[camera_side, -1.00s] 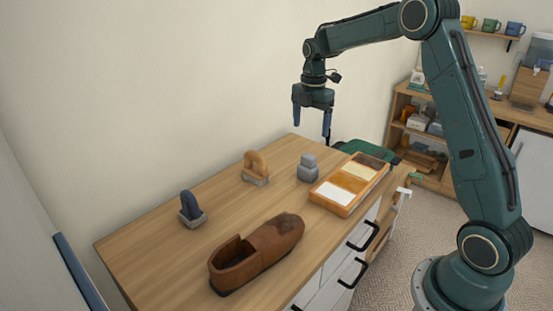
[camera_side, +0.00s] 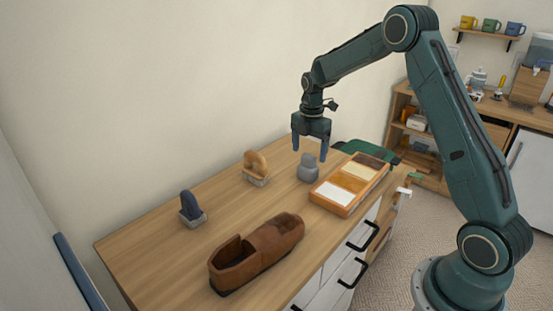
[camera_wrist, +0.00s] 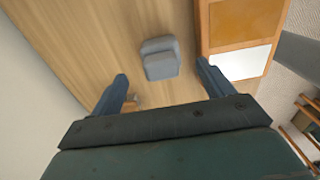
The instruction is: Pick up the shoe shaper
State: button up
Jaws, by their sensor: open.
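A small grey two-part block (camera_side: 308,172), which looks like the shoe shaper, stands on the wooden tabletop beside the tray. In the wrist view the grey block (camera_wrist: 161,58) lies ahead of and between my two fingers. My gripper (camera_side: 310,154) is open and empty, pointing down just above the grey block. A gap seems to remain between the fingertips and the block. In the wrist view my gripper (camera_wrist: 162,73) has one fingertip on either side of the block. The brown shoe (camera_side: 257,253) lies at the table's front.
A tray with coloured compartments (camera_side: 345,210) lies close to the right of the block. A wooden-handled brush (camera_side: 256,168) and a blue-handled brush (camera_side: 192,208) stand toward the wall (camera_side: 150,90). The table (camera_side: 235,213) is clear between the brushes and the shoe.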

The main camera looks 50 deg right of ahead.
aim_at(309, 156)
jog(key=shift+f, duration=0.2)
jog(key=shift+f, duration=2.55)
jog(key=c, duration=1.1)
jog(key=shift+r, duration=0.2)
notch_tip(309, 156, up, 20)
jog(key=shift+f, duration=0.15)
